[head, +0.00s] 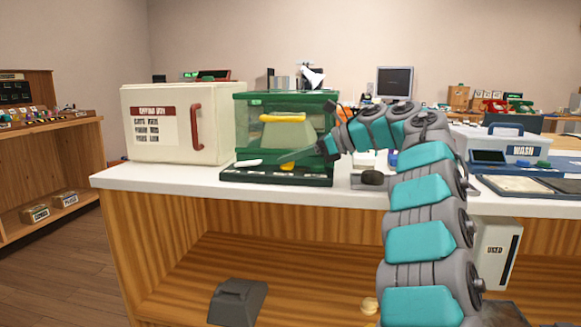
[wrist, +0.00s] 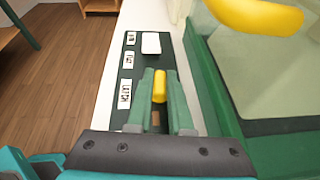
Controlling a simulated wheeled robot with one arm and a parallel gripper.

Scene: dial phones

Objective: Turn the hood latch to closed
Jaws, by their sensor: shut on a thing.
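The green hood (head: 260,107) stands on the counter with clear panels and a yellow handle (head: 283,117), which also shows large in the wrist view (wrist: 258,14). Its dark green base (wrist: 186,70) carries several white labels; the nearest reads LATCH (wrist: 125,94). The small yellow latch (wrist: 159,88) stands beside that label. My gripper (wrist: 160,78) is shut on the latch, one green finger on each side. In the head view my gripper (head: 288,163) reaches down to the base's front strip. The latch's lower part is hidden between the fingers.
A white switch (wrist: 151,43) sits farther along the base. A white box with a red handle (head: 178,122) stands left of the hood. The wash unit (head: 505,143) is at right, beyond my arm. The counter's front edge (head: 150,182) is close.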

